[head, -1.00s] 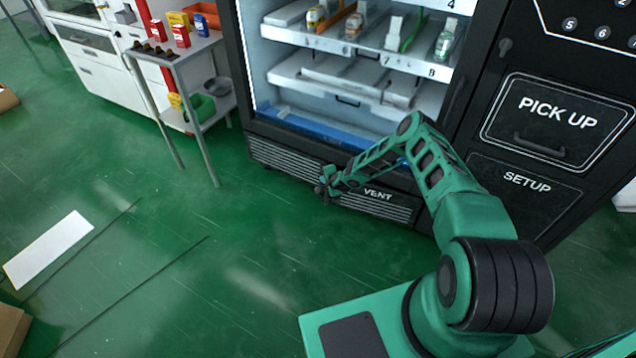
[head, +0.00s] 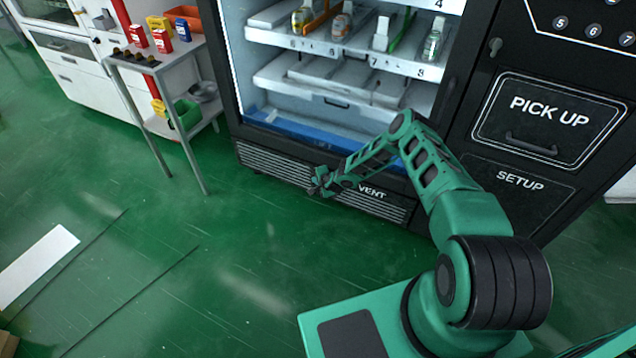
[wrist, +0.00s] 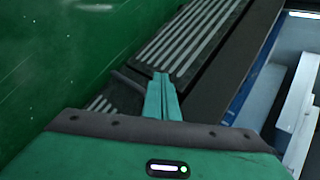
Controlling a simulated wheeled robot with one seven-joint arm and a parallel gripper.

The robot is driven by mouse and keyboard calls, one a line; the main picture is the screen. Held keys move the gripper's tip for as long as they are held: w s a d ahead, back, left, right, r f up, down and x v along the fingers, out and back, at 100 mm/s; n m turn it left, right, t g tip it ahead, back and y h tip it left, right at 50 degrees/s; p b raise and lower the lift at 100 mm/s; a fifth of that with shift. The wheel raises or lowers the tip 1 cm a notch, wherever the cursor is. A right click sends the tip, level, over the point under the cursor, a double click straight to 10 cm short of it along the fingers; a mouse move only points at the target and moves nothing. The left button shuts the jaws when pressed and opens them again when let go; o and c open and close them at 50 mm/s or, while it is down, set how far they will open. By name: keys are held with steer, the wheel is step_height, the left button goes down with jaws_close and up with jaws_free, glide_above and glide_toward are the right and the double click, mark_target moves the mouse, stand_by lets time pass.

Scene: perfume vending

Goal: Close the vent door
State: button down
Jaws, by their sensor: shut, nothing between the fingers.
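The vent door (head: 372,206) is the dark slatted panel marked VENT, low on the front of the vending machine. Its slats (wrist: 185,40) also show in the wrist view, beyond my fingers. My gripper (head: 318,186) is low at the vent, left of the VENT lettering, and hides part of the panel. In the wrist view my gripper (wrist: 161,78) is shut and empty, its fingertips close to a dark bar (wrist: 128,82) by the slats. I cannot tell whether they touch it, or how far the door stands open.
The vending machine has lit shelves of bottles (head: 432,45) above and a PICK UP hatch (head: 548,118) at right. A small metal table (head: 150,66) with boxes stands at left. A white board (head: 38,264) lies on the green floor. The floor before the vent is clear.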

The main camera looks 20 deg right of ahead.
steer(key=s+a+r, duration=0.6)
steer(key=s, duration=0.1)
steer(key=shift+s+a+r, duration=0.15)
steer(key=shift+s+r, duration=0.05)
steer(key=shift+r, duration=0.15)
